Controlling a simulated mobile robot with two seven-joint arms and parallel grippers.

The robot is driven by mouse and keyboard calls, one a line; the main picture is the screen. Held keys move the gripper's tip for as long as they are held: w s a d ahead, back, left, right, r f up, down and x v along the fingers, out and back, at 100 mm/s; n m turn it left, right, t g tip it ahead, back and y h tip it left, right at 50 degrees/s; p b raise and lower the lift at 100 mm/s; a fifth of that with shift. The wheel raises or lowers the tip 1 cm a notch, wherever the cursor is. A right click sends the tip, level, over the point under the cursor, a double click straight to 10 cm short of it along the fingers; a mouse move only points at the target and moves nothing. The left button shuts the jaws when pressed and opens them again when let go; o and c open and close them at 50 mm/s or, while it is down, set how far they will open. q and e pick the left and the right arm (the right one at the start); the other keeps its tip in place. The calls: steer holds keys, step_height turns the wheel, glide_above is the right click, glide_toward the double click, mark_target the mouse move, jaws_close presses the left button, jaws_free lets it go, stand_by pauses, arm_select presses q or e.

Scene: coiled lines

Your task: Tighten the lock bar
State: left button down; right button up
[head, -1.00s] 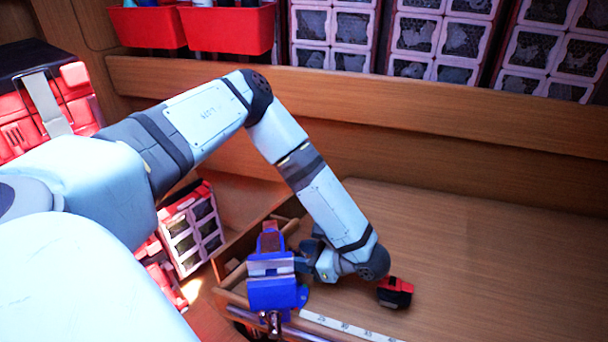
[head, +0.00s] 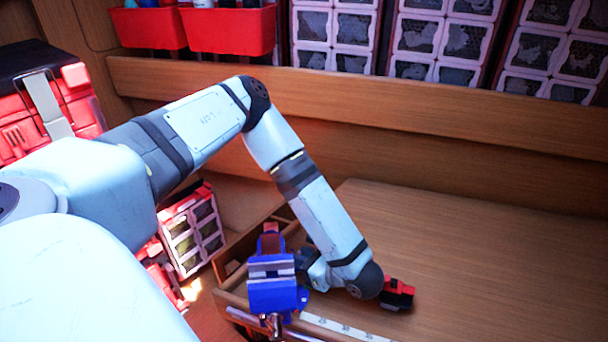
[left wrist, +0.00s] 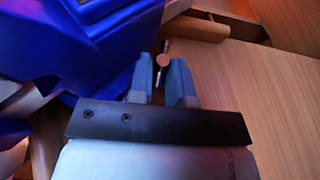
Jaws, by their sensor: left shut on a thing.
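The blue vise (head: 277,295) stands at the front left corner of the workbench. It fills the upper left of the left wrist view (left wrist: 75,50). My left gripper (head: 304,268) is at the vise's right side, low down. In the left wrist view its two blue-grey fingers (left wrist: 162,80) are shut on the lock bar (left wrist: 163,60), a thin dark bar with a round copper-coloured part between the fingertips. In the head view the lock bar is hidden by the vise and my gripper. My right gripper is in neither view.
A red and black tape measure (head: 398,293) lies right of my left wrist. A white ruler strip (head: 345,329) lies at the front edge. Red bins (head: 228,30) hang at the back. The right of the bench top (head: 500,260) is clear.

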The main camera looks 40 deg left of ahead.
arm_select(q)
steer(key=shift+r, duration=0.1)
steer(key=c, duration=1.1)
jaws_free()
